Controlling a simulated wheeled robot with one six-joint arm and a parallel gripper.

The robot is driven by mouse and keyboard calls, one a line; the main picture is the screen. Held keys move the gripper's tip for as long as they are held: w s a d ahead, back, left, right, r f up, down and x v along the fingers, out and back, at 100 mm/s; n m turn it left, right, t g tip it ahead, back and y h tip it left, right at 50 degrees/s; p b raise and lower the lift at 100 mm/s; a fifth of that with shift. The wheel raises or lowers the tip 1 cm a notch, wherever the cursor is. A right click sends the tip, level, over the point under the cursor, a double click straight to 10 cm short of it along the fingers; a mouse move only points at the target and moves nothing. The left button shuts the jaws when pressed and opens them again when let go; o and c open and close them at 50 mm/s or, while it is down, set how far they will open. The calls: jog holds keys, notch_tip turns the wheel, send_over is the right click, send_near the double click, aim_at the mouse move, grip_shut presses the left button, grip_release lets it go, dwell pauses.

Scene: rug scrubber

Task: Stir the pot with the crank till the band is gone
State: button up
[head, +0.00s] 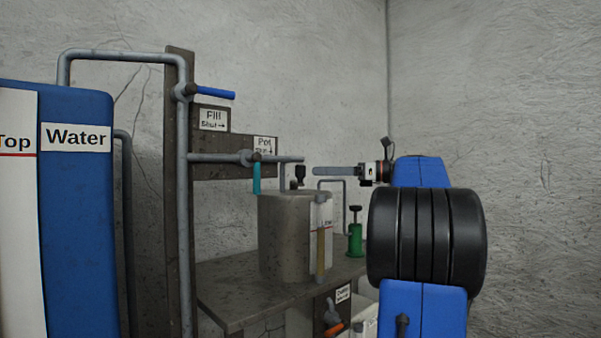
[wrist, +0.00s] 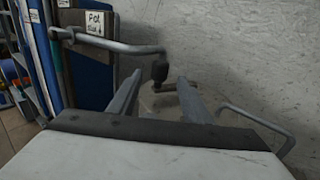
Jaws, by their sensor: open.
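The grey pot (head: 283,240) stands on a metal shelf. Its crank has a black knob (head: 300,171), which also shows in the wrist view (wrist: 159,71), and a short arm low on the lid. My gripper (head: 315,171) is open and level, just right of the knob in the head view. In the wrist view the knob appears between the tips of my gripper (wrist: 160,77); I see no contact. A sight glass (head: 320,248) on the pot's front holds a tan column beside a white scale. I cannot clearly make out a separate band in it.
A pipe with a teal-handled valve (head: 256,178) ends above the pot. A blue-handled valve (head: 215,93) is higher up. A bent thin pipe (head: 345,205) and a green bottle-like object (head: 355,238) stand right of the pot. A blue water tank (head: 75,220) is at the left.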

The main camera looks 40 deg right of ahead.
aim_at(301, 179)
jog(key=x, duration=0.7)
jog(key=shift+w+a, duration=0.25)
jog(key=shift+w, duration=0.1)
grip_shut()
jog(key=shift+d, duration=0.1)
